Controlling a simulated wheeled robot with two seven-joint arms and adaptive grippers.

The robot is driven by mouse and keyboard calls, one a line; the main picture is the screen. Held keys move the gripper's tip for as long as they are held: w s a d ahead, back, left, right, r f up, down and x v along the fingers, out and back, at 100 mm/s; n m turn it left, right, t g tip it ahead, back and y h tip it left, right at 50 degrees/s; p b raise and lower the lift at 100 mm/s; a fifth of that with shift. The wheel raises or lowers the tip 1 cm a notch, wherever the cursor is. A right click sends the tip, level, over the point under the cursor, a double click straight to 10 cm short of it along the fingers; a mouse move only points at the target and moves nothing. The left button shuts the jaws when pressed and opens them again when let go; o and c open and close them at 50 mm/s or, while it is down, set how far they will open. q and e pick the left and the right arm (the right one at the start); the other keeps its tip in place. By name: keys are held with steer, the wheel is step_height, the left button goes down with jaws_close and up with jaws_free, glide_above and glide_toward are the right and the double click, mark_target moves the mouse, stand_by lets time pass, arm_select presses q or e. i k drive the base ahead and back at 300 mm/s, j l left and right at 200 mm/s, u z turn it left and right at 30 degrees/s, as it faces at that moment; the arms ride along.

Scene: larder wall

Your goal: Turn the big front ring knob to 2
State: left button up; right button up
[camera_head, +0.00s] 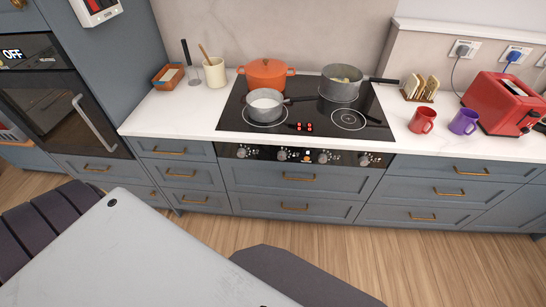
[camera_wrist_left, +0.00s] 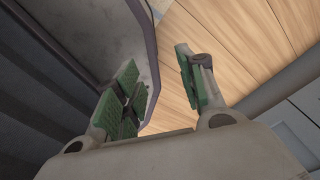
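The black hob (camera_head: 312,116) is set in the white counter. Its control panel (camera_head: 263,153) on the counter front carries several round knobs, including a far left knob (camera_head: 243,152), two middle knobs (camera_head: 283,154) (camera_head: 323,157) and a far right knob (camera_head: 365,159). Their markings are too small to read. A grey saucepan (camera_head: 265,105) stands on the left front ring; the right front ring (camera_head: 348,119) is bare. My left gripper (camera_wrist_left: 157,66) shows only in the left wrist view, open and empty above the floor, its green-padded fingers apart. My right gripper is not in view.
An orange pot (camera_head: 266,74) and a larger grey pan (camera_head: 341,82) stand at the hob's back. Red and purple mugs (camera_head: 422,120) (camera_head: 464,122) and a red toaster (camera_head: 502,103) are to the right. Blue drawers (camera_head: 290,180) lie below the panel; wooden floor (camera_head: 430,265) is clear at the right.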

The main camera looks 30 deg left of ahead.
mark_target(282, 155)
steer(key=i+j+u, duration=0.15)
steer(key=u, duration=0.25)
steer(key=i+u, duration=0.15)
steer(key=u, duration=0.25)
